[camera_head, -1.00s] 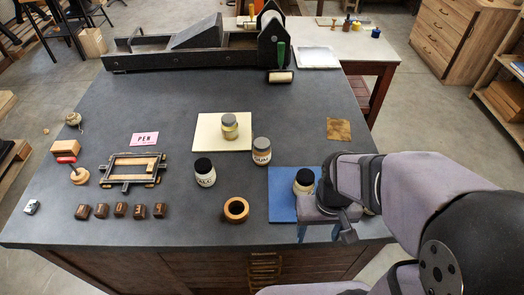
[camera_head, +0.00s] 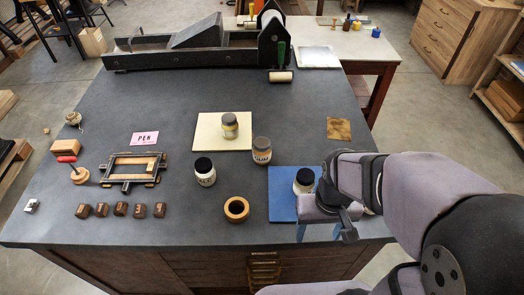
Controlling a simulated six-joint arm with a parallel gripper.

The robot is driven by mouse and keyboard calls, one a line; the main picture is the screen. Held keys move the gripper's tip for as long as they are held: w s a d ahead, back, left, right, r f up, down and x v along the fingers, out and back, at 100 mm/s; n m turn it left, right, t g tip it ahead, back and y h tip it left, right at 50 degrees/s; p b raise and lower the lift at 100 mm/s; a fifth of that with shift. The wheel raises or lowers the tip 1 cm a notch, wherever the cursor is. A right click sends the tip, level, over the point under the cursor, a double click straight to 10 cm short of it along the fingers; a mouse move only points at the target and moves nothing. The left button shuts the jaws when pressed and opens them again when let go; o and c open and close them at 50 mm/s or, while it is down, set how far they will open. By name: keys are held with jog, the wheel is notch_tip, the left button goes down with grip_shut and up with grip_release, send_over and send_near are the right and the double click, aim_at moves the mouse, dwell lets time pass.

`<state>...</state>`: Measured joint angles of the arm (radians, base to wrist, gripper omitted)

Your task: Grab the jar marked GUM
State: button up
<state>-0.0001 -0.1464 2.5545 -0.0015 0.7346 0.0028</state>
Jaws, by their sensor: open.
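A jar with a grey lid and dark lettering on its label (camera_head: 262,152) stands upright right of the middle of the table; the lettering looks like GUM but is too small to read surely. A similar grey-lidded jar (camera_head: 230,126) stands on a cream mat. A black-lidded white jar (camera_head: 205,173) stands left of centre. Another dark-lidded jar (camera_head: 304,182) stands on a blue mat, close beside my gripper, its lower part partly hidden. My gripper (camera_head: 319,231) is open, its fingers pointing down at the blue mat's front edge, right of and nearer than the GUM-like jar.
The cream mat (camera_head: 206,145) and blue mat (camera_head: 282,211) lie flat. A framed press piece (camera_head: 129,169), several dark blocks (camera_head: 120,210) and a pink PEN card (camera_head: 145,138) are at left. A black press (camera_head: 185,60) spans the back. Mid-table is mostly clear.

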notch_tip(320, 180, up, 5)
jog(key=t+y+b, duration=0.2)
jog(key=t+b, duration=0.5)
jog(key=t, duration=0.4)
send_near(264, 147)
jog(key=a+f, duration=0.1)
jog(key=a, duration=0.1)
jog(key=w+r+t+h+b, duration=0.1)
jog(key=w+r+t+h, duration=0.1)
jog(key=w+t, duration=0.1)
jog(key=f, duration=0.5)
jog(key=shift+w+d, duration=0.2)
jog(key=shift+d, duration=0.05)
jog(key=shift+p+x, duration=0.35)
jog(key=shift+x, duration=0.8)
jog(key=shift+w, duration=0.15)
